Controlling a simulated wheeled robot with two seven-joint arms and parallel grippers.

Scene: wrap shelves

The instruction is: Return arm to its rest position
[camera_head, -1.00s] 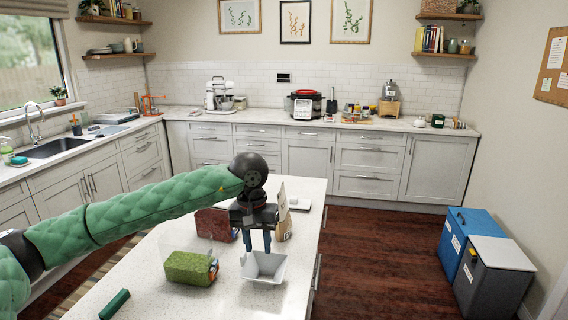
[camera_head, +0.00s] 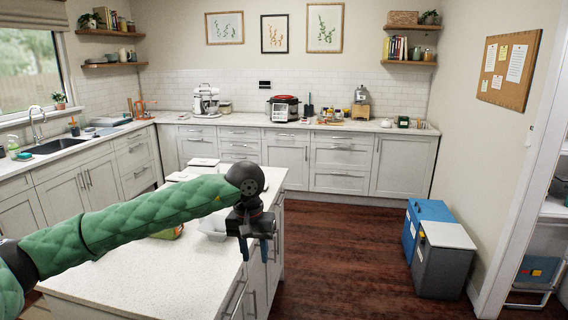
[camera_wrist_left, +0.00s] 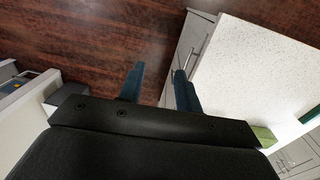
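My left arm reaches across from the left in the head view. My left gripper (camera_head: 255,250) hangs beyond the right edge of the white-topped island, pointing down. In the left wrist view its two blue fingers stand apart with nothing between them (camera_wrist_left: 159,84), over the wood floor and beside the island top. A white tray-like container (camera_head: 212,228) stands on the island, left of the gripper and partly covered by my arm. My right gripper is not in view.
The island top (camera_head: 165,275) is mostly bare near me. A green-topped pack (camera_head: 178,233) shows behind my arm. A blue bin (camera_head: 428,215) and a grey bin (camera_head: 443,262) stand at the right wall. The wood floor (camera_head: 340,265) between is clear.

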